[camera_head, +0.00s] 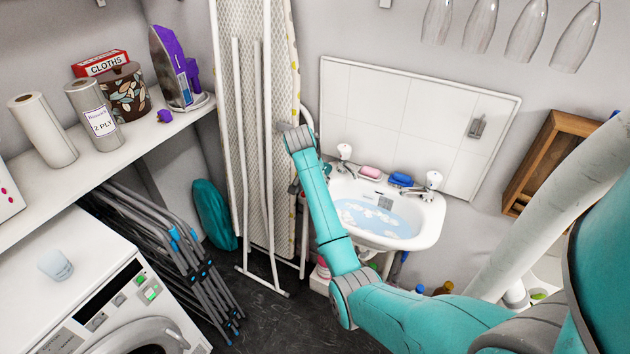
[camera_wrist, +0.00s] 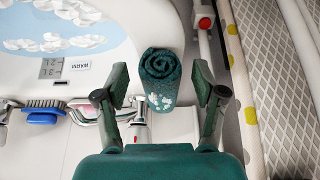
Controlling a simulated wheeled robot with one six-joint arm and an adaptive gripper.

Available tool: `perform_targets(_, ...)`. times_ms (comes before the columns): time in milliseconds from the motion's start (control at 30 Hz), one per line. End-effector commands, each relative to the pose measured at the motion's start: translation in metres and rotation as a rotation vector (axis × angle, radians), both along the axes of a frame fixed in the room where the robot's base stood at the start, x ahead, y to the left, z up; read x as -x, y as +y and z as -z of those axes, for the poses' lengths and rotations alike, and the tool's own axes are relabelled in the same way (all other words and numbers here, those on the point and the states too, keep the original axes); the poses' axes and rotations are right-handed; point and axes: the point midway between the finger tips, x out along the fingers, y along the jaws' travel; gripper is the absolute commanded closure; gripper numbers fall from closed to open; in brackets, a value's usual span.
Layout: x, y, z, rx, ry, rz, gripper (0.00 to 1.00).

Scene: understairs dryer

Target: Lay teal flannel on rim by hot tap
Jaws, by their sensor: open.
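The teal flannel (camera_wrist: 162,98) is a rolled bundle with a spiral end and pale marks. In the wrist view it lies at the outer end of the white basin rim (camera_wrist: 155,22), beside the chrome hot tap (camera_wrist: 113,128), which has a red mark near it. It seems to rest on the rim, but contact is not clear. My gripper (camera_wrist: 161,75) is open, with one finger on each side of the flannel and small gaps visible.
A pink soap (camera_head: 370,172) and blue brush (camera_head: 400,179) lie behind the water, with the other tap (camera_head: 433,181) on the right. An ironing board (camera_head: 255,120) stands close left of the basin. A red-capped fitting (camera_wrist: 205,23) is near my right finger.

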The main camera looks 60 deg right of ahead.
Motion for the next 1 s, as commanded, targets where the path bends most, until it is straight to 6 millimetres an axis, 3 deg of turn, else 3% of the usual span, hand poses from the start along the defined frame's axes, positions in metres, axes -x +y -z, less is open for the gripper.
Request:
perform_targets(167, 0.000, 0.002, -0.008, 0.002, -0.002, -0.001, 0.31)
perform_targets(600, 0.002, 0.026, -0.063, 0.001, 0.000, 0.000, 0.31)
perform_targets(1000, 0.003, 0.029, -0.069, 0.000, 0.000, 0.000, 0.31)
